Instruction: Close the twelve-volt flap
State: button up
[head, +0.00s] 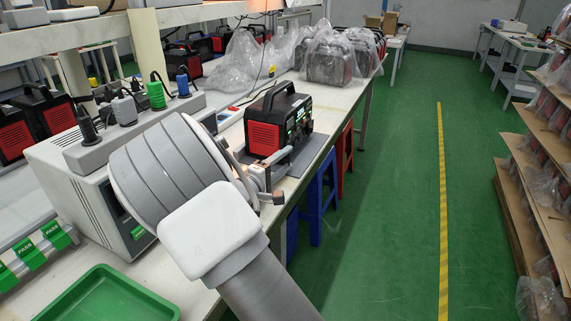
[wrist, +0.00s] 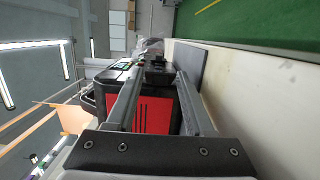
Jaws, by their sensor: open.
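The power station (head: 265,136), black with a red side panel and a top handle, stands on the bench in the head view. Its front with sockets and a display faces right. In the wrist view, turned sideways, its red side panel (wrist: 152,115) shows between my fingers. My gripper (head: 266,183) is beside the station's near side, partly hidden by my arm. In the wrist view my gripper (wrist: 156,76) is open with nothing held between the fingers. Small dark parts stick out from the station's front near the fingertips. I cannot make out the twelve-volt flap for certain.
A dark mat (head: 309,152) lies under the station on the white bench (head: 345,97). A grey tester box (head: 85,190) with plugs and a green tray (head: 108,296) are on the left. Bagged units (head: 330,62) stand behind.

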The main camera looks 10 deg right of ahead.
jog(key=shift+w+d, duration=0.2)
jog(key=shift+d, duration=0.05)
grip_shut()
